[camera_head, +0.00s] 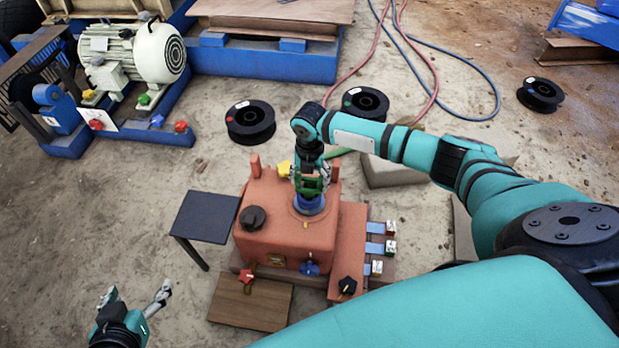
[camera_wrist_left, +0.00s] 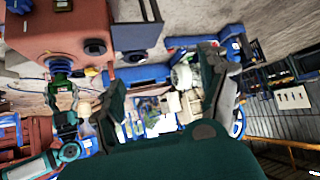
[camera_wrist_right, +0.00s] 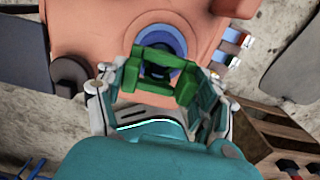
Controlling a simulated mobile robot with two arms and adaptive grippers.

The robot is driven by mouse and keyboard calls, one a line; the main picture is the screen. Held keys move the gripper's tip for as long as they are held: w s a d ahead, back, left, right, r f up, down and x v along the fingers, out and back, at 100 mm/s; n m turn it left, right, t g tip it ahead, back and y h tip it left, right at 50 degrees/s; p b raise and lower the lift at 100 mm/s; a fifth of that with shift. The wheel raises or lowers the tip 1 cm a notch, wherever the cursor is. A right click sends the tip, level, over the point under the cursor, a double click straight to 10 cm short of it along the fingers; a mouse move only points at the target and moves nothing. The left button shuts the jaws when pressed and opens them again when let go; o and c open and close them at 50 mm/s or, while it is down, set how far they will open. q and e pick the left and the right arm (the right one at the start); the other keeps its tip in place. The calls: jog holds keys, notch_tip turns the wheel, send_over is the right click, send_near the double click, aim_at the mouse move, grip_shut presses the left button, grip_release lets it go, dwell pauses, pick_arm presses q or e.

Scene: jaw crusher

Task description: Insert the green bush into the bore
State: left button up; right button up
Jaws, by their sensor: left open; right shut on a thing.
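The orange housing (camera_head: 285,233) stands on the ground with a blue ring (camera_head: 310,204) around the bore on its top. My right gripper (camera_head: 311,183) is shut on the green bush (camera_wrist_right: 157,72), directly over the blue ring. In the right wrist view the ring (camera_wrist_right: 178,38) and the dark bore show behind the green bush, partly hidden by it. I cannot tell whether the bush's lower end is inside the bore. My left gripper (camera_head: 137,298) is open and empty, low at the left, apart from the housing.
A small dark table (camera_head: 205,217) stands left of the housing, and a wooden board (camera_head: 250,303) lies in front. Blue-handled parts (camera_head: 376,248) line its right side. Black spools (camera_head: 250,122) and hoses lie behind. A motor (camera_head: 133,52) stands at the back left.

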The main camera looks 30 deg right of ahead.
aim_at(310, 187)
pick_arm(q)
jog(key=shift+w+d+r+t, duration=0.35)
jog(key=shift+w+r+t, duration=0.25)
jog(key=shift+w, duration=0.05)
pick_arm(e)
jog(key=shift+f, duration=0.45)
pick_arm(q)
jog(key=shift+w+d+r+t+h+b, duration=0.15)
jog(key=shift+w+d+r+t+b, duration=0.1)
jog(key=shift+w+r+t, duration=0.15)
jog(key=shift+w+d+r+t+h+b, duration=0.15)
jog(key=shift+w+r+t+b, duration=0.15)
jog(key=shift+w+r, duration=0.15)
pick_arm(e)
jog(key=shift+f, duration=0.55)
jog(key=shift+f, duration=0.45)
pick_arm(q)
jog(key=r, duration=0.1)
jog(key=w+t, duration=0.1)
jog(key=r, duration=0.1)
jog(key=shift+w+d+r+t+h, duration=0.2)
jog(key=shift+d+r+t+h, duration=0.05)
jog(key=shift+r+t+h, duration=0.05)
pick_arm(e)
jog(key=shift+f, duration=0.1)
